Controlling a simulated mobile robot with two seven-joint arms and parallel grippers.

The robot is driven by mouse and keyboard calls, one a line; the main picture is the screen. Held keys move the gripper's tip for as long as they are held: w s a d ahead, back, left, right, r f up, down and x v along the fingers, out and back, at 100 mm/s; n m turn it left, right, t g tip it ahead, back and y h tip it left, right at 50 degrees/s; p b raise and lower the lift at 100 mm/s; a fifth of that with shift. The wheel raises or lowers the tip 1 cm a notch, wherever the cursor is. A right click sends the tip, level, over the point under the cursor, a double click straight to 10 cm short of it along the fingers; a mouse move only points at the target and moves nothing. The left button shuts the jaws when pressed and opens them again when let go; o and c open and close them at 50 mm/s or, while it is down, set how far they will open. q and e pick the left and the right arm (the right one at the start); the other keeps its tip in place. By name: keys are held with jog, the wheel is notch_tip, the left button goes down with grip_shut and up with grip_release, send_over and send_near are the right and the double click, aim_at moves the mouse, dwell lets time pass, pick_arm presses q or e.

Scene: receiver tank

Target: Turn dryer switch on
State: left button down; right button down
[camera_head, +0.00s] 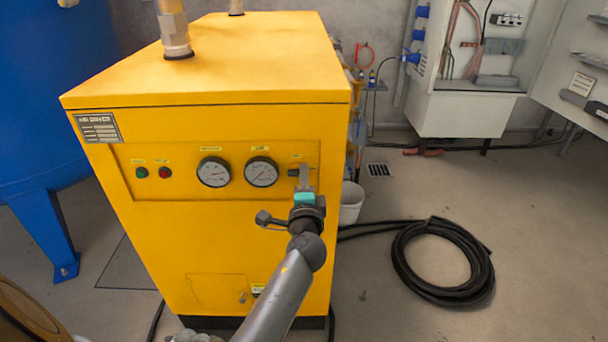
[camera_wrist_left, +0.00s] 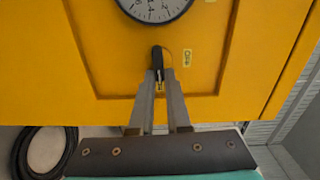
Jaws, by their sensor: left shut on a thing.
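The yellow air dryer (camera_head: 240,240) stands in front of me with a recessed front panel. The panel holds a green button (camera_head: 141,172), a red button (camera_head: 165,172) and two round gauges. The small black dryer switch (camera_head: 293,172) sits at the panel's right end, partly hidden by my gripper. In the left wrist view the dark switch knob (camera_wrist_left: 157,58) shows between the fingertips, with a yellow label beside it. My left gripper (camera_head: 305,180) is at the panel, its fingers shut on the switch. My right gripper is not in view.
A blue tank (camera_head: 50,120) stands close on the left. A black hose coil (camera_head: 440,262) lies on the floor at right, and a white bucket (camera_head: 351,203) is beside the dryer. Open electrical cabinets (camera_head: 465,115) stand behind.

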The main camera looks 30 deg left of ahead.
pick_arm(q)
jog(key=shift+m, duration=0.3)
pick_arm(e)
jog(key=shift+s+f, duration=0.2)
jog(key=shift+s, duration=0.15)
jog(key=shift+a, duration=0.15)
pick_arm(q)
jog(key=c, duration=0.9)
grip_release()
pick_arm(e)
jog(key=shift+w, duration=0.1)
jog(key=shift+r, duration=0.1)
pick_arm(q)
jog(key=v, duration=1.5)
jog(key=shift+s, duration=0.1)
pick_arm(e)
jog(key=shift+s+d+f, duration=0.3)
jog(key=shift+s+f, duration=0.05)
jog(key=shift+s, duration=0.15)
